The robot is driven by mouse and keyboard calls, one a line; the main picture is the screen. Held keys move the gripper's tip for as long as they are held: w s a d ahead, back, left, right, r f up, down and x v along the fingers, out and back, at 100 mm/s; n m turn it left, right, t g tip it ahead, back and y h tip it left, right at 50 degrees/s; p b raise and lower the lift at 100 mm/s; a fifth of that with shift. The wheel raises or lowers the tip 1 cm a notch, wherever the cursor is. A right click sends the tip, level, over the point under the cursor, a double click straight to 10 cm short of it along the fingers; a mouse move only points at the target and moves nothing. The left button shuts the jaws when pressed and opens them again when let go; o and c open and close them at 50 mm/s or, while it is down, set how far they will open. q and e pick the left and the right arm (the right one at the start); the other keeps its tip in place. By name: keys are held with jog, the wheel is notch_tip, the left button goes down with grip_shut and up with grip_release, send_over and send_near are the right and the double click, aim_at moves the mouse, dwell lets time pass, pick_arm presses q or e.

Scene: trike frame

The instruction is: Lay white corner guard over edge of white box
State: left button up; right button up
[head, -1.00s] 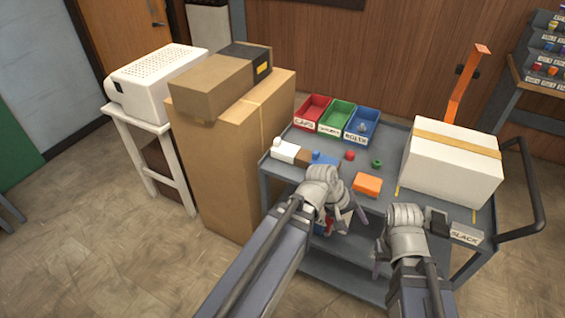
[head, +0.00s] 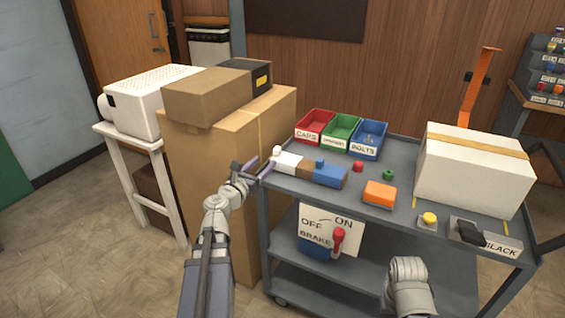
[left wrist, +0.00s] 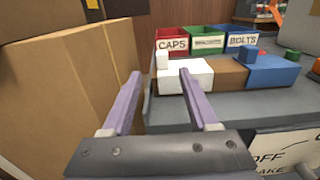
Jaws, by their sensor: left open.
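Red, green and blue bins (head: 341,134) stand at the cart's back. An orange block (head: 379,194), a yellow button (head: 429,218) and small red and green pieces lie on top. Tall cardboard boxes (head: 225,165) stand close left of the cart. A red brake lever (head: 338,239) is on its front.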

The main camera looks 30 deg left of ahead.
aim_at(274, 153)
pick_arm(q)
jog(key=w, duration=0.6)
jog(key=shift+w, duration=0.1)
jog(key=shift+w+d+f, duration=0.1)
jog(key=shift+w+f, duration=0.05)
jog(key=shift+w, duration=1.3)
jog(key=shift+w+d+f, duration=0.1)
jog(key=shift+w+f, duration=0.05)
jog(key=shift+w, duration=1.3)
jog(key=shift+s, duration=0.1)
jog(key=shift+c, duration=0.2)
grip_shut()
